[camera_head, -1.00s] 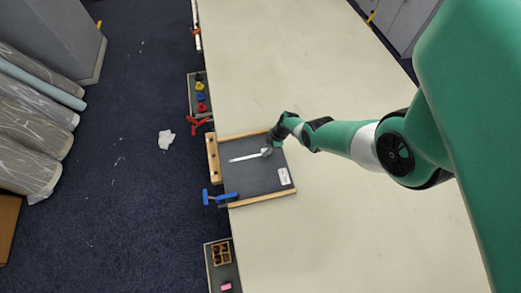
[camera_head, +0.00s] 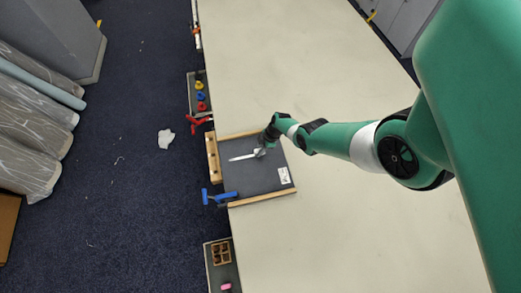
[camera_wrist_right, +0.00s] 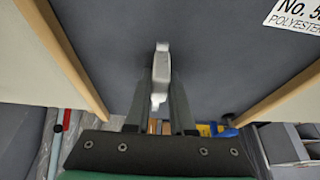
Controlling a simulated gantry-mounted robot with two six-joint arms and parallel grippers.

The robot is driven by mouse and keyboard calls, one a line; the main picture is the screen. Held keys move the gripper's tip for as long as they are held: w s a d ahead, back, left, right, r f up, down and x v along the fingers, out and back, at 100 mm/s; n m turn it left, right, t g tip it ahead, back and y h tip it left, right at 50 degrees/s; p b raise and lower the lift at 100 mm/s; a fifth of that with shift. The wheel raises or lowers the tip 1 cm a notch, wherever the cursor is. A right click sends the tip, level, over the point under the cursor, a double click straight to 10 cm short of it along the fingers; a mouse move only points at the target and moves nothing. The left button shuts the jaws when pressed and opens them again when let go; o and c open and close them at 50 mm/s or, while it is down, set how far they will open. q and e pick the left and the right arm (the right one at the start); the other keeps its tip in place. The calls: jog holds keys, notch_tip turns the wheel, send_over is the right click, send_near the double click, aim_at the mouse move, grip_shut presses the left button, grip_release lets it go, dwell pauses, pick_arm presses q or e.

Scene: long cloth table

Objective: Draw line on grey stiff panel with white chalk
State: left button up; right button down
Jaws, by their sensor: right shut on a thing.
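The grey panel (camera_head: 262,182) lies at the table's left edge in the head view, with wooden strips along its sides. A white stripe (camera_head: 240,158) runs on it from near the left side toward my right gripper (camera_head: 262,151). The right gripper is low over the panel and shut on the pale white chalk (camera_wrist_right: 160,75), which sticks out between the fingers in the wrist view. Whether the chalk tip touches the panel cannot be told. The fingers hide part of the chalk and the panel under it. My left gripper is not in view.
A blue clamp (camera_head: 220,197) sits at the panel's lower left corner and a red clamp (camera_head: 198,121) near its upper left. Small trays, one with colored pieces (camera_head: 201,96), line the table's left edge. The table (camera_head: 330,220) is bare to the right.

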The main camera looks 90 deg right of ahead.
aim_at(246, 157)
jog(key=shift+w+a, duration=0.15)
jog(key=shift+w, duration=0.25)
jog(key=shift+w, duration=0.15)
jog(key=shift+w+a+b, duration=0.25)
jog(key=shift+w+b, duration=0.15)
jog(key=shift+w, duration=0.4)
jog(key=shift+w, duration=0.1)
jog(key=shift+w+a, duration=0.35)
jog(key=shift+w, duration=0.55)
